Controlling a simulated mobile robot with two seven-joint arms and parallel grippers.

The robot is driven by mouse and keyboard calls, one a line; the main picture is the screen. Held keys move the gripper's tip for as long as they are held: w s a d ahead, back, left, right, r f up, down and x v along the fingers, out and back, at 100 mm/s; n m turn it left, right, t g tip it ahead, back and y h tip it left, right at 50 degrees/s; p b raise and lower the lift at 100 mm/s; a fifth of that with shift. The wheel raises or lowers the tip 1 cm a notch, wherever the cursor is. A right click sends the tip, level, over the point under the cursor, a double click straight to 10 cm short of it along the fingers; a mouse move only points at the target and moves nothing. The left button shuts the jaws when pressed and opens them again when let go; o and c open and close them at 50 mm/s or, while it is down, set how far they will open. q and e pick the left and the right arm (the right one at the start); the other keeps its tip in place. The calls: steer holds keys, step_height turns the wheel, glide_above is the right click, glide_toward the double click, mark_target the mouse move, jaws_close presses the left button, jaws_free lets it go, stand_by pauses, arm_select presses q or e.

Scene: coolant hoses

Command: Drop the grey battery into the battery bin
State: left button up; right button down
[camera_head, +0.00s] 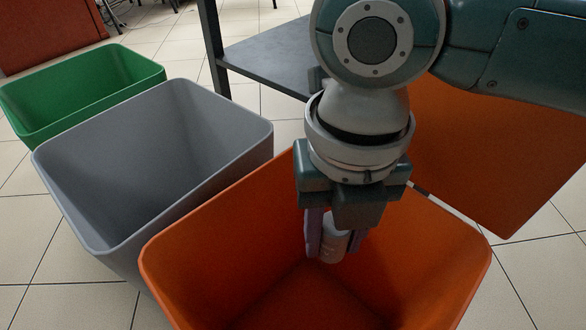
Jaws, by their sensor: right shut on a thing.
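My right gripper (334,240) points down over the orange bin (215,238), with its fingers inside the bin's opening. It is shut on a small light-grey cylinder, the grey battery (334,243), held upright between the fingers above the bin floor. The fingers and gripper body hide part of the battery. The orange bin is open at the top, and the part of its floor that shows looks empty. No label shows on any bin, so I cannot tell from markings which one is the battery bin. My left gripper is not in view.
A grey bin (150,165) stands left of the orange one, and a green bin (80,85) stands farther left. A dark shelf (270,65) is behind the arm. An orange panel (490,150) is at the right. Tiled floor (535,275) is clear at lower right.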

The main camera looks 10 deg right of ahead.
steer(key=shift+c, duration=2)
jaws_free()
steer(key=shift+r, duration=0.1)
step_height(320, 180, up, 10)
steer(key=p, duration=0.7)
